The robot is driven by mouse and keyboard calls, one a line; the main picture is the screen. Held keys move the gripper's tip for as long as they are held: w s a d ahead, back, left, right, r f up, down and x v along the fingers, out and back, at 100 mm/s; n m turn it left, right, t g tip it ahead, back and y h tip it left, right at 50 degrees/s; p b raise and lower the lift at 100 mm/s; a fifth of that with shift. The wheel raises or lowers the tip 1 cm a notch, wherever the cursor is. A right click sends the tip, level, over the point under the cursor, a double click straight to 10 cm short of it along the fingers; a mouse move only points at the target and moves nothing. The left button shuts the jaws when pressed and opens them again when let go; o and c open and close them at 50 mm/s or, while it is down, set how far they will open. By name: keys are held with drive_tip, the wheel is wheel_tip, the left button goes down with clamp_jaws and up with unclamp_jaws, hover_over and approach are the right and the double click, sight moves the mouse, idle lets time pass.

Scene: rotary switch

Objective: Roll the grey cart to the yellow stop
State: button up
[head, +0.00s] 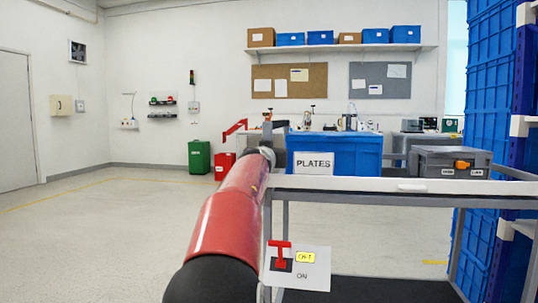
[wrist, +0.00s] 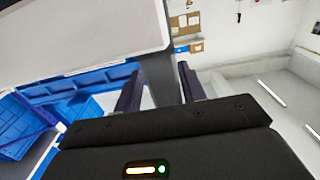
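The grey-framed cart (head: 400,187) stands close in front on the right of the head view, with a pale top and dark lower shelf. My red arm reaches toward its left end, and hides my gripper there. In the wrist view, the two dark fingers of my gripper (wrist: 160,88) are apart, on either side of a grey post (wrist: 158,76). The frames do not show whether they press on it. A yellow floor mark (head: 435,262) shows beyond the cart; I cannot tell whether it is the yellow stop.
A grey toolbox (head: 449,162) with an orange latch appears above the cart's top. Blue crates (head: 483,120) rise at the right. Open floor (head: 110,240) lies to the left.

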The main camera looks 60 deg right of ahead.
drive_tip(key=shift+o, duration=0.2)
drive_tip(key=b+v, duration=0.3)
drive_tip(key=v, duration=0.5)
idle(0.6)
